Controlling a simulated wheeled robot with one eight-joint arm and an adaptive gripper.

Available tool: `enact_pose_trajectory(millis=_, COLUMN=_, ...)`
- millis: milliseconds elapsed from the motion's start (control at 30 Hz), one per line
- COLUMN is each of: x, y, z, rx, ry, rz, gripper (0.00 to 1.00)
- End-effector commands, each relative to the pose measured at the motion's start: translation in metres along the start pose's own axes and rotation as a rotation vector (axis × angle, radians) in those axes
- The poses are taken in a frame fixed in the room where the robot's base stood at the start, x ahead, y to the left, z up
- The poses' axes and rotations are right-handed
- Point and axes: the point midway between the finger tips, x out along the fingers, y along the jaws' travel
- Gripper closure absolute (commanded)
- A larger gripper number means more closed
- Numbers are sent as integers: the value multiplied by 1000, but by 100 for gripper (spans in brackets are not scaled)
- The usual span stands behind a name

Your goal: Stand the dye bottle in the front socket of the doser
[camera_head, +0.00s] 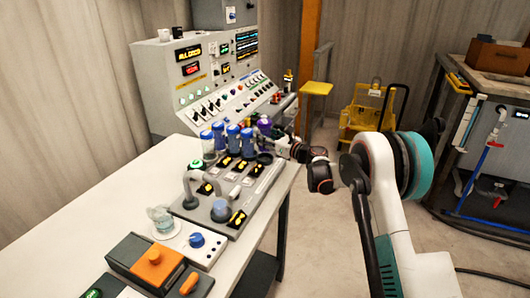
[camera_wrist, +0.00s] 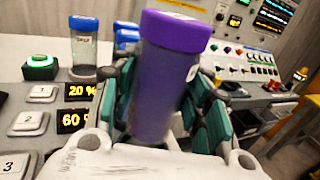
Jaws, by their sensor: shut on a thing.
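The dye bottle (camera_wrist: 177,31) has a purple cap and a purple body. In the wrist view it fills the middle, leaning a little, with the teal fingers of my gripper (camera_wrist: 168,92) shut on its sides. In the head view its purple cap (camera_head: 264,122) shows small at the far right end of the doser (camera_head: 246,193), with my gripper (camera_head: 280,139) coming from the right. The doser is a grey unit with several yellow displays and several blue-capped bottles (camera_head: 232,138) along its back. I cannot make out the front socket clearly, nor whether the held bottle touches the doser.
A clear bottle with a blue cap (camera_wrist: 84,45) stands beside a green button (camera_wrist: 40,67). A control console (camera_head: 205,80) rises behind the doser. A white panel with a blue knob (camera_head: 197,240) and an orange-topped box (camera_head: 157,262) lie nearer. The table's left side (camera_head: 80,220) is clear.

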Motion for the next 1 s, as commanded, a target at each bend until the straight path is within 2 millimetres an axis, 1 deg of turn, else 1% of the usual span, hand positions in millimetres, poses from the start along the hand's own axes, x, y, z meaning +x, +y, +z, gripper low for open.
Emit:
enact_pose_trajectory(millis=33, x=0, y=0, z=-6, rx=0, ry=0, rz=0, gripper=92)
enact_pose_trajectory(millis=167, x=0, y=0, z=-12, rx=0, ry=0, rz=0, gripper=92)
enact_pose_trajectory(millis=267, x=0, y=0, z=-20, rx=0, ry=0, rz=0, gripper=92)
enact_pose_trajectory(millis=400, x=0, y=0, z=-42, rx=0, ry=0, rz=0, gripper=92)
enact_pose_trajectory(millis=500, x=0, y=0, z=-52, rx=0, ry=0, rz=0, gripper=92)
enact_pose_trajectory(millis=767, x=0, y=0, z=-52, rx=0, ry=0, rz=0, gripper=92)
enact_pose_trajectory(millis=867, x=0, y=0, z=-55, rx=0, ry=0, rz=0, gripper=92)
enact_pose_trajectory(millis=900, x=0, y=0, z=-56, rx=0, ry=0, rz=0, gripper=54)
enact_pose_trajectory(millis=967, x=0, y=0, z=-55, rx=0, ry=0, rz=0, gripper=41)
enact_pose_trajectory(millis=1000, x=0, y=0, z=-55, rx=0, ry=0, rz=0, gripper=37)
